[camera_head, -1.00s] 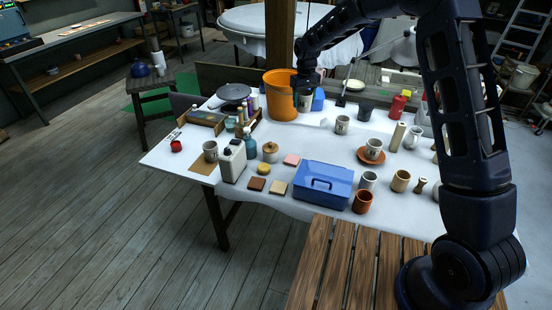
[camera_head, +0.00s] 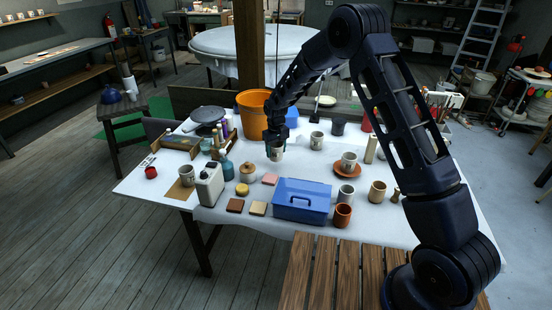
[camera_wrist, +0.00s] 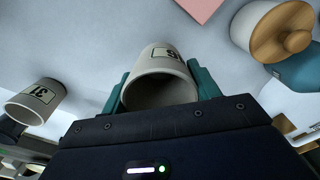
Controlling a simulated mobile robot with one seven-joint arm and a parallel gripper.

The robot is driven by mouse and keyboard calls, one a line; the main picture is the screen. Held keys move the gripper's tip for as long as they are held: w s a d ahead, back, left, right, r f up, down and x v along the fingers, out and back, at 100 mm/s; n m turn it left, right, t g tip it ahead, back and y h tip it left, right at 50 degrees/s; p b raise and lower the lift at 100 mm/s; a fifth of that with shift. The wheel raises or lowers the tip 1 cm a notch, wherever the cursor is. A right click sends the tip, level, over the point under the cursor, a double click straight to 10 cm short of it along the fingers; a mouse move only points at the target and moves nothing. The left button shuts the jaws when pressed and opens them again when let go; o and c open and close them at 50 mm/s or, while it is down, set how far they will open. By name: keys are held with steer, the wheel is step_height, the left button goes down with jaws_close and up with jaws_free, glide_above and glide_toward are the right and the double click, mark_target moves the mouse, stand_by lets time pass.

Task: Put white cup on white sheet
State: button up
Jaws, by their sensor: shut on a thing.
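A white cup (camera_head: 276,154) with a dark printed label is held over the back-middle of the table. It also shows in the wrist view (camera_wrist: 160,56), mouth toward the camera. My gripper (camera_head: 276,143) has its teal fingers (camera_wrist: 160,88) on both sides of the cup, shut on it. White sheet (camera_head: 310,168) material covers the tabletop under and around the cup. I cannot tell whether the cup's base touches it. A similar labelled cup (camera_head: 317,140) stands to the right and shows at left in the wrist view (camera_wrist: 36,100).
An orange bucket (camera_head: 252,115) stands behind my gripper. A lidded jar (camera_head: 248,173), a pink block (camera_head: 270,179) and a blue box (camera_head: 302,201) are in front. A cup (camera_head: 349,160) on an orange saucer (camera_head: 347,172) stands right. Some bare white surface lies between them.

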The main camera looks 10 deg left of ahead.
mark_target(276, 157)
steer(key=shift+f, duration=2.15)
steer(key=shift+f, duration=0.1)
steer(key=o, duration=1.1)
